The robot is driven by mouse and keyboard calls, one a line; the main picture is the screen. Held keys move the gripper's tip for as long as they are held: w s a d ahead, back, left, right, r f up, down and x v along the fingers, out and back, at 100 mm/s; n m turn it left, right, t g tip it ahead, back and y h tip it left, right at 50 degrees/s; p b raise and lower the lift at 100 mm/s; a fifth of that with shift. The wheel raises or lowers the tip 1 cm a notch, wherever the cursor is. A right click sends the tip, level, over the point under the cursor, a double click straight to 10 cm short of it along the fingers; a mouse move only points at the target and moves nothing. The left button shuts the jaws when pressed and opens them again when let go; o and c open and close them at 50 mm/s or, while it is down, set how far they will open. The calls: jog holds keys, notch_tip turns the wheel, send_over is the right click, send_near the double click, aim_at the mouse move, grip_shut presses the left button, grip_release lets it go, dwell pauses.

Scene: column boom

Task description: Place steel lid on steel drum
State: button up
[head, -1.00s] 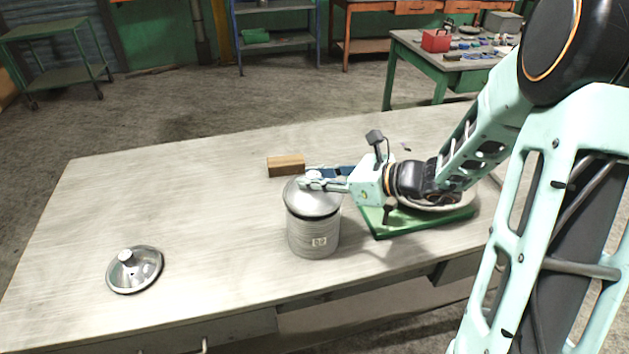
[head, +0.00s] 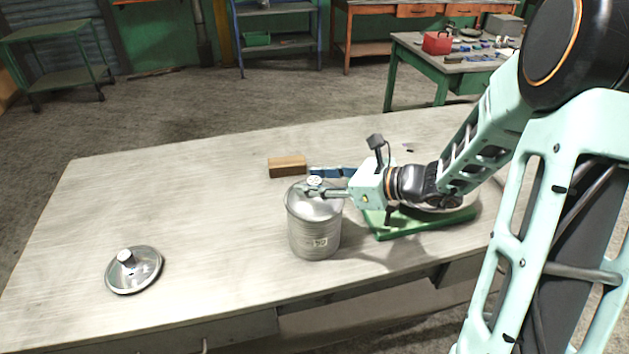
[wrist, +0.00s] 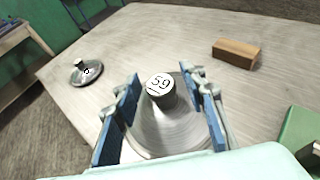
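The steel drum (head: 314,240) stands upright on the workbench, a label on its side. A steel lid (head: 314,207) lies over its top and looks level; the wrist view shows this lid (wrist: 165,130) with an upright knob (wrist: 160,90) marked 59. My gripper (head: 318,188) is at the lid's knob. In the wrist view my gripper (wrist: 162,80) has its blue-padded fingers spread on either side of the knob, with gaps. The drum's body is hidden under the lid in the wrist view. A second steel lid (head: 134,270) lies on the bench at the left.
A wooden block (head: 287,166) lies behind the drum. A green board (head: 430,223) lies right of the drum, partly under my arm. The workbench top (head: 210,220) is clear between the second lid and the drum. Other tables stand farther back.

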jog(key=shift+d+r+p, duration=0.1)
jog(key=shift+r+p, duration=0.7)
jog(key=shift+r, duration=0.1)
jog(key=b+v, duration=0.1)
jog(key=v, duration=1)
jog(key=shift+s+d, duration=0.2)
jog(key=shift+d, duration=0.1)
jog(key=shift+f, duration=0.15)
